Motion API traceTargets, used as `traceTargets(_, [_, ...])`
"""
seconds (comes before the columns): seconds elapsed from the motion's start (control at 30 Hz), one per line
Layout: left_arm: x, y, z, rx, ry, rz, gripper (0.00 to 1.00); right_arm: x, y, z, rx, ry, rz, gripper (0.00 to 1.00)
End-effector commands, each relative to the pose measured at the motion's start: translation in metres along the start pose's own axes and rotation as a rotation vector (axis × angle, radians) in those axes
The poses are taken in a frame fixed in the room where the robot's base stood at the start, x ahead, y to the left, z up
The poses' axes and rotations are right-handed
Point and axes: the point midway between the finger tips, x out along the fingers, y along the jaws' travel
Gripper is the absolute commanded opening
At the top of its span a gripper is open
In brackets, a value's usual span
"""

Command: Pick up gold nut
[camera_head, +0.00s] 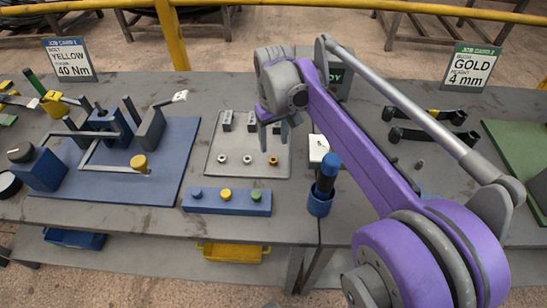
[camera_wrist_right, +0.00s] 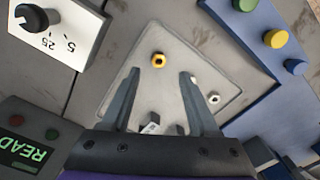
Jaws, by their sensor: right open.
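The gold nut (camera_head: 273,160) lies on a light grey tray (camera_head: 228,171) at the right end of a row with two pale nuts. In the right wrist view the gold nut (camera_wrist_right: 158,60) shows just beyond the fingertips, roughly centred between them. My right gripper (camera_head: 278,138) is open and empty, above the back right of the tray. In the right wrist view its two fingers (camera_wrist_right: 159,76) stand apart with nothing between the tips. My left gripper is in neither view.
A blue block (camera_head: 227,208) with three coloured buttons lies in front of the tray. A blue cup (camera_head: 319,206) with a dark-handled tool stands to the right. Small grey blocks (camera_head: 227,121) stand at the tray's back. A white dial panel (camera_wrist_right: 62,28) shows in the wrist view.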

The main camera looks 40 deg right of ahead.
Motion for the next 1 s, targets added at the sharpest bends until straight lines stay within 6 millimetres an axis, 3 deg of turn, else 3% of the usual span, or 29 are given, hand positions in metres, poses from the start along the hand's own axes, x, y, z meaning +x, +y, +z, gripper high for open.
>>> traceTargets(0.6, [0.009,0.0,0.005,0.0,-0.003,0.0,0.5,0.074,0.002,-0.003,0.0,0.0,0.0,0.61])
traceTargets(0.9, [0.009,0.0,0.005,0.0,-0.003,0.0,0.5,0.079,0.002,-0.003,0.0,0.0,0.0,0.61])
traceTargets(1.0, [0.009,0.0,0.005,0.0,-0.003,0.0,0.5,0.079,0.002,-0.003,0.0,0.0,0.0,0.45])
